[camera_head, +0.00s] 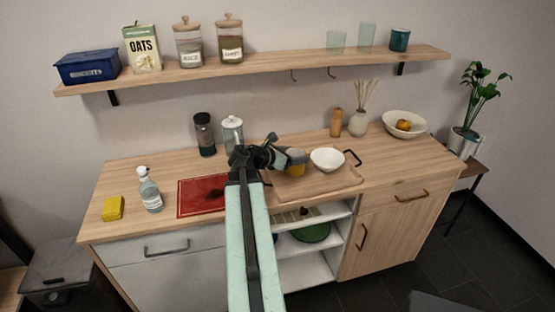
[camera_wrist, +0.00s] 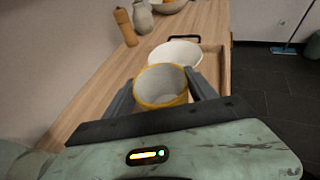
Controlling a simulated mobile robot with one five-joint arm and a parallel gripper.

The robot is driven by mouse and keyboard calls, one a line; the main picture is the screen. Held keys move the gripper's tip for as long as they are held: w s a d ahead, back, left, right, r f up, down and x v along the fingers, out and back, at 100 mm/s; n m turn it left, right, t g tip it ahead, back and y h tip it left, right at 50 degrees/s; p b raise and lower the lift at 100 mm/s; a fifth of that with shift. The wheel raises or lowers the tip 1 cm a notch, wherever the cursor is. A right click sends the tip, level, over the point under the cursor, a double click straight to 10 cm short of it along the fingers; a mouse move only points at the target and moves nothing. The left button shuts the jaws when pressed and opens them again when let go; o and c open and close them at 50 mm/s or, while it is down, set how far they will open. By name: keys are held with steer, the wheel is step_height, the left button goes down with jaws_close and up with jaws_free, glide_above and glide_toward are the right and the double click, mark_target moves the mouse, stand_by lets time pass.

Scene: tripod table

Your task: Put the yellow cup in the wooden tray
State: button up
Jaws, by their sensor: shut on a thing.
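The yellow cup (camera_wrist: 160,87) is between the two fingers of my gripper (camera_wrist: 160,92) in the wrist view, with its open rim facing up. My gripper is shut on it. In the head view my gripper (camera_head: 285,158) holds the yellow cup (camera_head: 296,169) over the left part of the wooden tray (camera_head: 330,189). I cannot tell whether the cup's base touches the tray. The tray has a dark handle at its back right and holds a white bowl (camera_head: 327,159) just right of the cup. My arm hides part of the tray's left side.
A red mat (camera_head: 200,197) lies left of my arm, with a spray bottle (camera_head: 149,190) and a yellow sponge (camera_head: 113,208) farther left. A dark jar (camera_head: 204,135) and a white-lidded canister (camera_head: 232,131) stand behind. The tray's front right is clear.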

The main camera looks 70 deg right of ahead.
steer(key=shift+w+d+f, duration=0.1)
steer(key=shift+w+d, duration=0.1)
steer(key=shift+w, duration=0.3)
steer(key=shift+w+d+f, duration=0.1)
steer(key=shift+w+d, duration=0.05)
steer(key=shift+w, duration=0.35)
steer(key=shift+s+f, duration=0.1)
steer(key=shift+s, duration=0.1)
step_height(320, 180, down, 3)
steer(key=b, duration=0.3)
steer(key=shift+w+f+b, duration=0.1)
steer(key=shift+f+b, duration=0.2)
steer(key=shift+b, duration=0.2)
steer(key=shift+w+r, duration=0.2)
steer(key=shift+r, duration=0.05)
steer(key=shift+f, duration=0.2)
steer(key=o, duration=1.6)
steer(key=shift+a, duration=0.1)
steer(key=shift+o, duration=0.2)
steer(key=shift+r, duration=0.15)
